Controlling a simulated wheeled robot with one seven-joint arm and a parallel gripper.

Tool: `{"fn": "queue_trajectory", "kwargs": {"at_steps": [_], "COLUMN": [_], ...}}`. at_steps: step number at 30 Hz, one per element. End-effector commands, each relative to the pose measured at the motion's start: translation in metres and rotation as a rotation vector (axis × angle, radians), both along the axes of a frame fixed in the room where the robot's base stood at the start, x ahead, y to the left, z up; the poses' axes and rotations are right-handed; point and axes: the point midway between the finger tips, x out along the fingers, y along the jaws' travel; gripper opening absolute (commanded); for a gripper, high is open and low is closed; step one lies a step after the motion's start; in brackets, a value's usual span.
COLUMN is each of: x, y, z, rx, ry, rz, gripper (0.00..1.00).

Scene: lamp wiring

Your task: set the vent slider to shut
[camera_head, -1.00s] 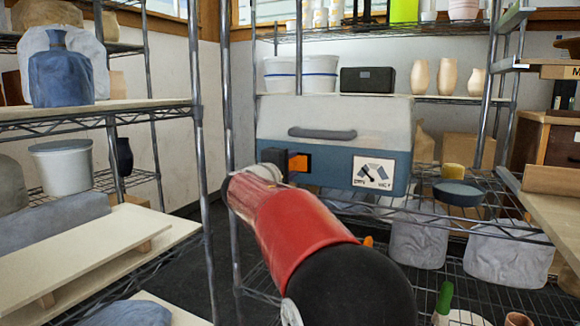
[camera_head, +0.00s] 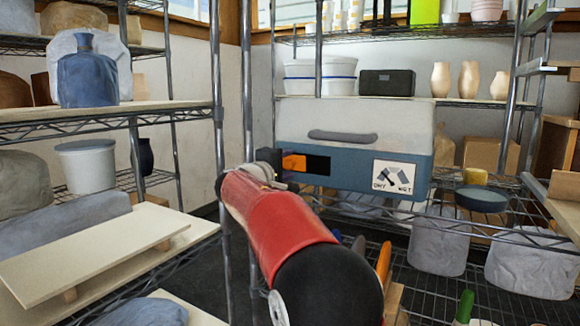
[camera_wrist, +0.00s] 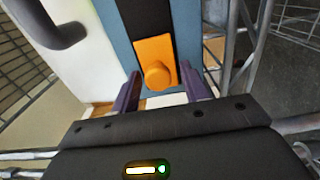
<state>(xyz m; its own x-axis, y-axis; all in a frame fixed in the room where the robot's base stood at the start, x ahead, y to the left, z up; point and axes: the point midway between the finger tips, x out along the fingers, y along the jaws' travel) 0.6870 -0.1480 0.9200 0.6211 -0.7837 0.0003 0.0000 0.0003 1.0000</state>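The vent slider (camera_head: 293,162) is an orange plate with a round knob, at the left end of a black slot in the blue front of a white-lidded box (camera_head: 352,118). The bare slot (camera_head: 318,165) shows to its right. In the wrist view the slider (camera_wrist: 156,70) lies ahead, with black slot above it. My gripper (camera_wrist: 160,76) is open, its dark fingers apart on either side of the knob; contact cannot be told. In the head view my gripper (camera_head: 270,156) is at the slider's left edge and partly hides the box's left end.
A DRY/WET dial (camera_head: 393,179) is on the box front to the right. The box stands on a wire shelf, with a metal post (camera_head: 246,110) close to its left. A dark round dish (camera_head: 481,198) with a yellow piece stands to the right.

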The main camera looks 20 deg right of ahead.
Motion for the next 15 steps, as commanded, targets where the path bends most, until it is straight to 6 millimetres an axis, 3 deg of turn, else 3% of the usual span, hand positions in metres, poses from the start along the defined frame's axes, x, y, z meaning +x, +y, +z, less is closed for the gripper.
{"fn": "queue_trajectory", "kwargs": {"at_steps": [8, 15], "x": [-0.002, -0.022], "y": [0.0, 0.027], "z": [0.0, -0.001], "rx": [0.0, 0.0], "ry": [0.0, -0.002], "rz": [-0.004, -0.001], "gripper": [0.45, 0.45]}}
